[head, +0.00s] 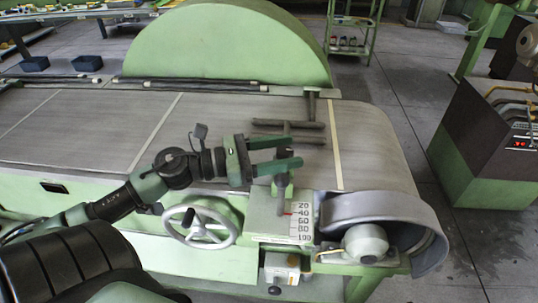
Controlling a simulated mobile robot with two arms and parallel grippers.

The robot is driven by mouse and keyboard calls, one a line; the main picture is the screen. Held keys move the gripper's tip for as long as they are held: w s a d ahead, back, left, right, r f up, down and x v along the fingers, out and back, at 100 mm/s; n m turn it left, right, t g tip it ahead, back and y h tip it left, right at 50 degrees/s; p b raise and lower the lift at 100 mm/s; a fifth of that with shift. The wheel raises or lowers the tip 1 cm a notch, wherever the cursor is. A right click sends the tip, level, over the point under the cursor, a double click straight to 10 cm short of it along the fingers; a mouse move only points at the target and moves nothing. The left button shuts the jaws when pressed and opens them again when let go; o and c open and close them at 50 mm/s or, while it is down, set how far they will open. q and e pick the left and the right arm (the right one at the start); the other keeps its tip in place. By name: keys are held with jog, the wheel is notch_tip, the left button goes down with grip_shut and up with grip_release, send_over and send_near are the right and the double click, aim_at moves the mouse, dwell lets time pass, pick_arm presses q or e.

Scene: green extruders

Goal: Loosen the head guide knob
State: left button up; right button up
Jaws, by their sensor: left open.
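My left gripper (291,153) reaches in from the left over the machine's front edge. Its two green fingers are open and point right. A grey post with a knob-like top (283,181) stands on the pale green box with the number scale (301,222). It looks like the head guide knob. Its upper part shows at the open fingers, one finger above and one below in the picture. The lower finger hides part of it. I cannot tell whether the fingers touch it. My right gripper is out of view.
A spoked handwheel (199,226) sits on the machine's front, below my left gripper. A grey curved guard (385,217) is to the right of the scale. Dark bars (288,126) lie on the bed (220,115) behind the gripper. A large green half-round cover (230,50) stands behind.

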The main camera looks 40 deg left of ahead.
pick_arm(q)
jog(key=v, duration=0.4)
jog(key=shift+s+a+b, duration=0.2)
jog(key=shift+s+b, duration=0.05)
jog(key=shift+b, duration=0.1)
